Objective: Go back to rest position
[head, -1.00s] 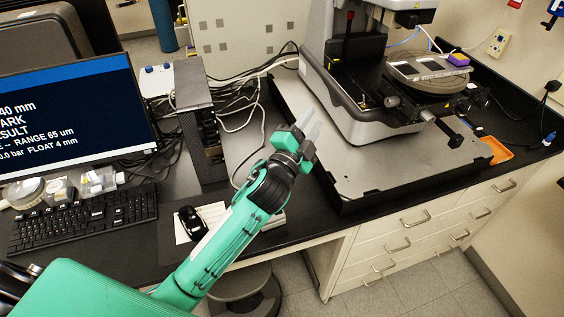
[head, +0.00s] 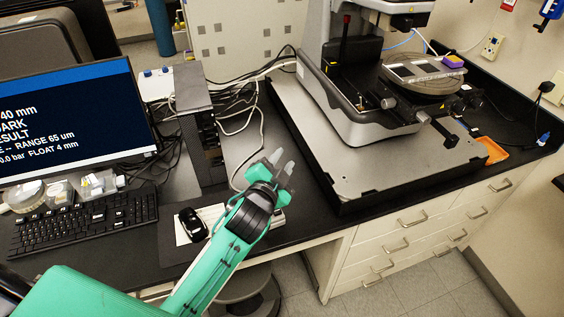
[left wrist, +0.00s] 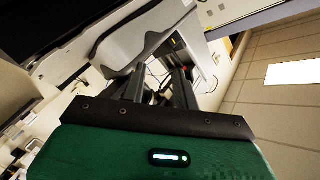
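My left arm comes in from the lower left. My left gripper (head: 279,161) is above the front of the bench, left of the stylus profiler (head: 365,115) and apart from it. Its two fingers are spread with a gap between them and nothing in it. The left wrist view also shows the two fingers of this gripper (left wrist: 158,85) apart and empty. The profiler stands on a grey base plate (head: 350,178). A round stage (head: 425,78) on it carries flat pieces and a small purple and yellow block (head: 453,61). My right gripper is in neither view.
A monitor (head: 75,115), a keyboard (head: 85,222) and a black mouse (head: 192,224) are at the left. A dark upright box (head: 190,100) and loose cables stand behind the gripper. An orange tray (head: 494,151) lies at the right. Drawers (head: 415,225) are below the bench edge.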

